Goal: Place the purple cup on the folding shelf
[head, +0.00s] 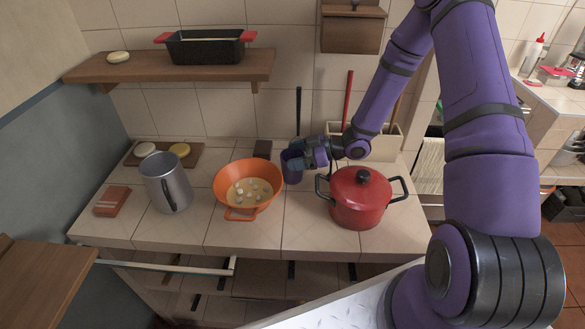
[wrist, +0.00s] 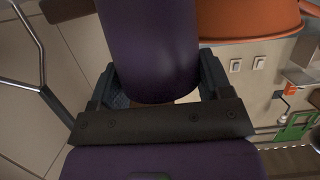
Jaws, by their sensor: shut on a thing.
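The purple cup (head: 291,169) is between the orange bowl and the red pot in the head view. My gripper (head: 304,158) is shut on it from the right side. In the wrist view the cup (wrist: 150,45) fills the space between the two fingers of my gripper (wrist: 153,80). I cannot tell whether the cup's base touches the counter. A bare wooden board (head: 38,282) at the lower left looks like the folding shelf. A wooden wall shelf (head: 130,66) at the upper left holds a black baking dish.
The orange bowl (head: 233,205) holds small pale pieces and stands close left of the cup. The red pot (head: 357,203) is close right. A metal pitcher (head: 167,183) and a small reddish-brown block (head: 112,201) stand farther left. A utensil box (head: 385,143) is behind.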

